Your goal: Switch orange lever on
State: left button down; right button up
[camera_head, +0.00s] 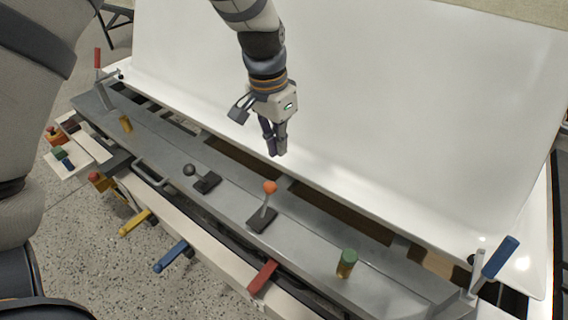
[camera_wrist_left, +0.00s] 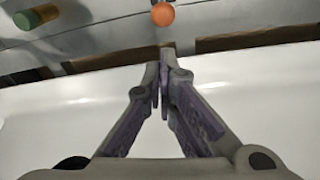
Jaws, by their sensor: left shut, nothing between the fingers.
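The orange lever (camera_head: 269,188) has a round orange knob on a thin metal stick, rising from a dark square base on the grey panel (camera_head: 225,205). The stick leans slightly to the right in the head view. In the left wrist view the orange knob (camera_wrist_left: 163,14) shows at the top, beyond the fingertips. My left gripper (camera_head: 278,152) is shut and empty, above the edge of the white shell, behind the lever and apart from it. Its fingertips also show in the left wrist view (camera_wrist_left: 162,62). My right gripper is not in view.
A black-knobbed lever (camera_head: 190,170) stands left of the orange one. A green-topped knob (camera_head: 347,262) stands to the right. Red, blue and yellow handles line the front edge, and a blue handle (camera_head: 500,257) rises at the right end. The white shell (camera_head: 400,110) fills the back.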

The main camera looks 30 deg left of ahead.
aim_at(268, 196)
pick_arm(q)
notch_tip(268, 196, down, 10)
jog(key=b, duration=0.1)
jog(key=shift+w+d+r, duration=0.25)
jog(key=shift+w+d, duration=0.05)
jog(key=shift+w, duration=0.15)
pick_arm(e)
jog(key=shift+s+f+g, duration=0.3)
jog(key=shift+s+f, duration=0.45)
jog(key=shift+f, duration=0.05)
